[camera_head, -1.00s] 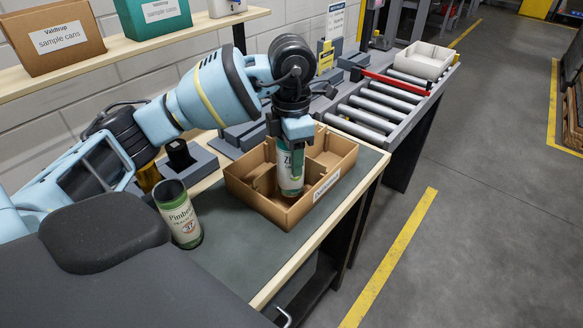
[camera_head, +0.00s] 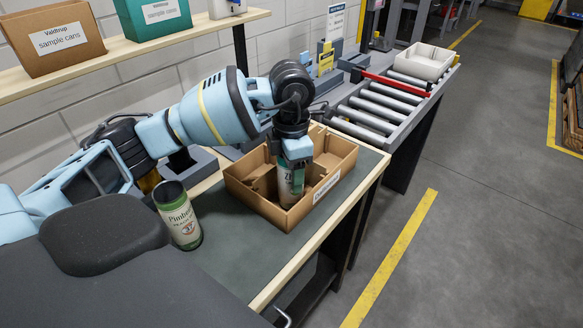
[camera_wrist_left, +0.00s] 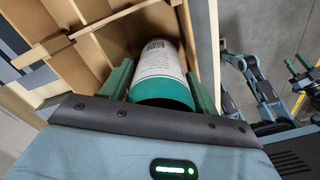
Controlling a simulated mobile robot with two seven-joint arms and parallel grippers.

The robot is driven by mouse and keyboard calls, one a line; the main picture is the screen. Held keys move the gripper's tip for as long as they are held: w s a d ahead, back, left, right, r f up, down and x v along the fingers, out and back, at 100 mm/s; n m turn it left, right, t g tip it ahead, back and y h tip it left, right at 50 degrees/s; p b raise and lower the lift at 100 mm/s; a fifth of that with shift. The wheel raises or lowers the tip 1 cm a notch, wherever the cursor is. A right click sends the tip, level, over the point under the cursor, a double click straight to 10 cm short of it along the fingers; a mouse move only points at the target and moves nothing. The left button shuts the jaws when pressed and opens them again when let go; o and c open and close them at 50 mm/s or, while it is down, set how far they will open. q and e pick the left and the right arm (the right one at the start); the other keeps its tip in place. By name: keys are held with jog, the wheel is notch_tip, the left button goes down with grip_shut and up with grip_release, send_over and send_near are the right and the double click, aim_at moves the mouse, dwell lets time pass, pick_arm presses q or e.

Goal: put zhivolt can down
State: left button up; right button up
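The Zhivolt can (camera_head: 289,184), white with a green end, stands about upright inside the cardboard box (camera_head: 262,205), in the front compartment nearest the labelled wall. In the left wrist view the can (camera_wrist_left: 158,72) lies between the two green fingers of my left gripper (camera_wrist_left: 160,92), which closes on its green end. My left gripper (camera_head: 295,160) points down into the box in the head view. The can's base is hidden by the box wall, so I cannot tell whether it touches the floor of the box.
A green-and-cream Pimbroll can (camera_head: 179,217) stands on the table (camera_head: 240,255) left of the box. A roller conveyor (camera_head: 385,108) with a white tray (camera_head: 426,60) lies behind. A shelf (camera_head: 130,50) with sample boxes is at upper left. The table front is clear.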

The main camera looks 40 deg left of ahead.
pick_arm(q)
notch_tip(320, 180, up, 12)
jog(key=shift+r+p, duration=0.25)
jog(key=shift+p, duration=0.35)
pick_arm(e)
jog(key=shift+w+d+r, duration=0.1)
jog(key=shift+w+r, duration=0.6)
jog(key=shift+r, duration=0.1)
pick_arm(q)
jog(key=shift+d+f, duration=0.1)
pick_arm(e)
jog(key=shift+s+d, duration=0.1)
jog(key=shift+s, duration=0.05)
